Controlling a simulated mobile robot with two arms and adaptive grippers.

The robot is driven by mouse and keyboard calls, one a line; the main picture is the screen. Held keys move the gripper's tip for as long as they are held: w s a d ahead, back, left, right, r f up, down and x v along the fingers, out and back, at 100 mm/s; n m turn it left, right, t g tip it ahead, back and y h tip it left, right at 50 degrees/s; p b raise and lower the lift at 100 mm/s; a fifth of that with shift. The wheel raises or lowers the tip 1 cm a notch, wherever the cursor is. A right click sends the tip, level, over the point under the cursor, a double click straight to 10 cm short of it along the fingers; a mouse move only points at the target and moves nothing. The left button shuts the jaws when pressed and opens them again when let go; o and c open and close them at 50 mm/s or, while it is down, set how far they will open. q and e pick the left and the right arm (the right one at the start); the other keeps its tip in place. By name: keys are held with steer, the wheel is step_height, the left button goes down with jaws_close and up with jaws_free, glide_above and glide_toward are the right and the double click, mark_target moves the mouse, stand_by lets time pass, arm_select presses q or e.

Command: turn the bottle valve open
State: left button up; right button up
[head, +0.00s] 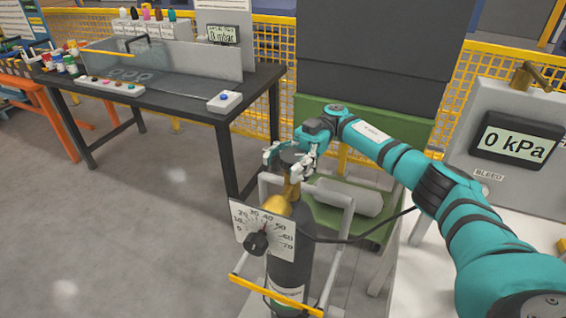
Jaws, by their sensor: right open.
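The dark gas bottle (288,262) stands upright in a grey trolley frame at the lower centre. Its brass valve neck (292,190) rises from the top, with a dark round valve wheel (291,156) above it. My right gripper (289,160) is open at the wheel, with fingers on its left and right sides. Whether the fingers touch the wheel I cannot tell. A white dial plate (279,238) marked with numbers, with a black knob (256,243), is at the front of the bottle. My left gripper is not in view.
A dark workbench (190,105) stands at the left back, carrying a white box with a blue button (225,101). A grey panel with a display reading 0 kPa (516,139) is at the right. A black hose (365,235) runs right from the bottle. The floor at left is clear.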

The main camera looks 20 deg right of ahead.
steer(key=shift+a, duration=0.15)
step_height(320, 180, up, 10)
stand_by(0.6)
steer(key=shift+o, duration=0.4)
